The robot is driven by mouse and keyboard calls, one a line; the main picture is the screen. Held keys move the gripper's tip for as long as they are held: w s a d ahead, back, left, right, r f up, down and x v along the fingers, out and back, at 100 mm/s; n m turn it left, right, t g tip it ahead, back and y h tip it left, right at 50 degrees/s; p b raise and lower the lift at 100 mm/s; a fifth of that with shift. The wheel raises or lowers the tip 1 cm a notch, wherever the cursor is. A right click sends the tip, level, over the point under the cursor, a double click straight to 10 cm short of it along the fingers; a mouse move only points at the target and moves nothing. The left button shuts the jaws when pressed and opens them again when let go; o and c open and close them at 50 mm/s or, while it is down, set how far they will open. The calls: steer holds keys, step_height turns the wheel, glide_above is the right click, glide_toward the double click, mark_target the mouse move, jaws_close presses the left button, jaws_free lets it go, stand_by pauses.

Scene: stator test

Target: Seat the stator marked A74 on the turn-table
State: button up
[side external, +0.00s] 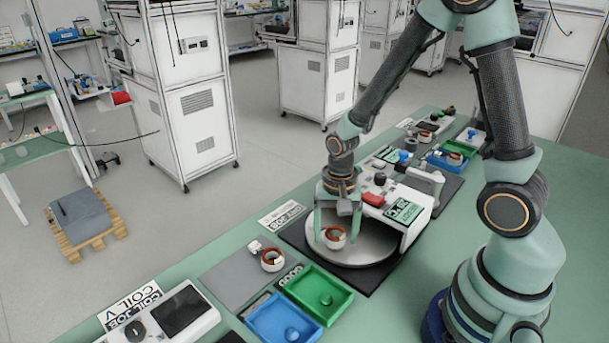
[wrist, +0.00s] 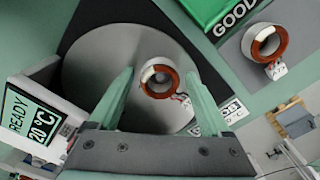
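A stator (side external: 334,237) with a white ring and copper-brown windings sits on the round grey turn-table (side external: 372,250), left of its middle in the side view. In the wrist view this stator (wrist: 158,77) lies on the turn-table (wrist: 95,70), with a small white connector beside it. My gripper (side external: 338,215) points down over it. In the wrist view the fingers of my gripper (wrist: 160,72) are apart, one each side of the stator, with gaps showing. A second stator (side external: 272,259) sits on a grey plate; it also shows in the wrist view (wrist: 265,42). No A74 mark is readable on either.
The white tester (side external: 418,200) stands beside the turn-table; its screen (wrist: 30,115) reads READY 20°C. More trays and small parts lie beyond the tester.

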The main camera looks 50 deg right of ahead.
stand_by(0.3)
step_height(320, 180, up, 12)
steer(key=shift+r, duration=0.1)
stand_by(0.5)
stand_by(0.5)
steer(key=s+r+n+t, duration=0.1)
steer(key=r+n+t, duration=0.1)
steer(key=r+n, duration=0.1)
steer(key=s+r+n+t, duration=0.1)
steer(key=r+n, duration=0.2)
steer(key=n, duration=0.1)
steer(key=s+a+r+n+t, duration=0.1)
steer(key=r+n+t, duration=0.1)
steer(key=r+n, duration=0.1)
steer(key=shift+r+n+t, duration=0.3)
steer(key=shift+r, duration=0.1)
